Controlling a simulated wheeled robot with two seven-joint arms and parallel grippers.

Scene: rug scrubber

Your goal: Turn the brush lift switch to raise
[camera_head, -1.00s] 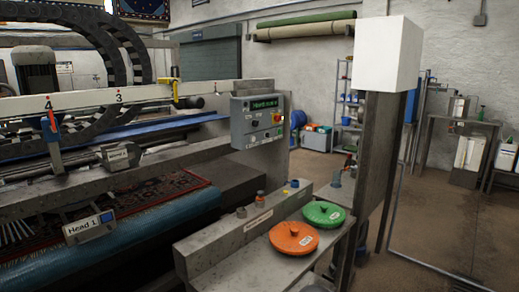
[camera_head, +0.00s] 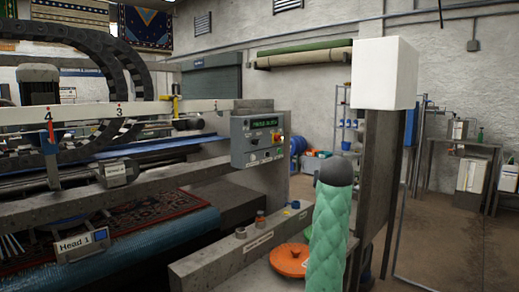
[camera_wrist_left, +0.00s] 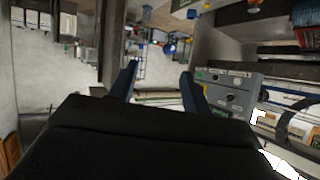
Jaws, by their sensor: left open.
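The grey control box (camera_head: 257,138) stands on the machine frame in the middle of the head view. It has a lit green display (camera_head: 264,124), small controls and a red-and-yellow button (camera_head: 278,153). The controls are too small to tell which one is the brush lift switch or how it is set. In the left wrist view a grey control box (camera_wrist_left: 228,92) with dark round controls shows beyond and right of the fingers. My left gripper (camera_wrist_left: 160,74) is open, with nothing between its fingers and apart from the box. My right gripper is not in view.
An orange lid (camera_head: 288,261) lies on the ledge in front of the box. A post with a white block (camera_head: 385,73) stands to the right. The blue roller (camera_head: 120,248) and patterned rug (camera_head: 130,220) are at left. Open floor (camera_head: 450,235) lies at right.

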